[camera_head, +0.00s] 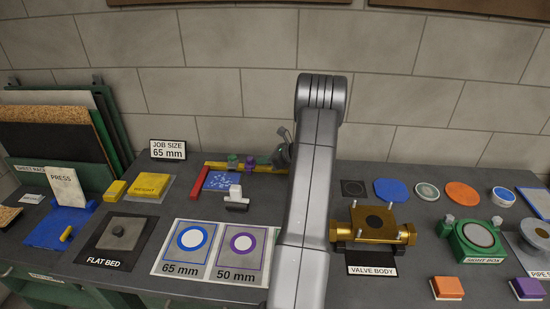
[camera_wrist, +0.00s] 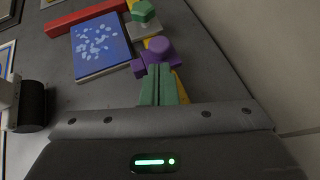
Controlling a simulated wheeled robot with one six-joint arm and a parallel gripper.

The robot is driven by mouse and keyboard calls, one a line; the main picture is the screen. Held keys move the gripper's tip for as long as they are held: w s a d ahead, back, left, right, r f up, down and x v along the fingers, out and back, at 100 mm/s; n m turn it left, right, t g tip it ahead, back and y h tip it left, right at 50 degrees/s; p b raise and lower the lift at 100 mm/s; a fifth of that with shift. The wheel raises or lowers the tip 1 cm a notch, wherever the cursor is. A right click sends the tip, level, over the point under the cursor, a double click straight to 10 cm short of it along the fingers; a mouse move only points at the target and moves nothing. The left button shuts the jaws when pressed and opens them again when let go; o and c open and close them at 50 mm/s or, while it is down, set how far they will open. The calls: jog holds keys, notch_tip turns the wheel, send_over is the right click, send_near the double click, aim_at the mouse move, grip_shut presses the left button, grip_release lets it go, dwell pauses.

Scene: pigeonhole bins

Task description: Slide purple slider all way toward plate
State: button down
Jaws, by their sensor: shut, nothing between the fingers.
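The purple slider (camera_wrist: 158,49), with a round knob on a purple block, sits on the yellow rail (camera_wrist: 182,85) in the wrist view. It also shows small in the head view (camera_head: 249,163). The blue plate (camera_wrist: 100,45) with pale spots lies beside it, and in the head view (camera_head: 221,181) it lies in front of the rail. A green hexagonal-knobbed slider (camera_wrist: 143,12) sits farther along the rail. My gripper's green fingers (camera_wrist: 160,70) are shut and empty, their tips right at the purple slider's near side. I cannot tell whether they touch it.
A red bar (camera_head: 201,180) borders the plate. A white-and-black block (camera_head: 236,198) stands in front of it. A brass valve body (camera_head: 374,223) is right of my arm. A tiled wall rises behind the bench. My arm hides the bench's middle.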

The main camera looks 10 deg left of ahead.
aim_at(250, 165)
jog(key=shift+w+a, duration=0.2)
jog(key=shift+a, duration=0.4)
jog(key=shift+a+f+b, duration=0.1)
jog(key=shift+f+b, duration=0.05)
jog(key=shift+b, duration=0.15)
jog(key=shift+a+f+b, duration=0.1)
jog(key=shift+a+b, duration=0.25)
jog(key=shift+b, duration=0.5)
jog(key=shift+a+b, duration=0.15)
jog(key=shift+b, duration=0.15)
jog(key=shift+r, duration=0.3)
jog(key=shift+f, duration=0.15)
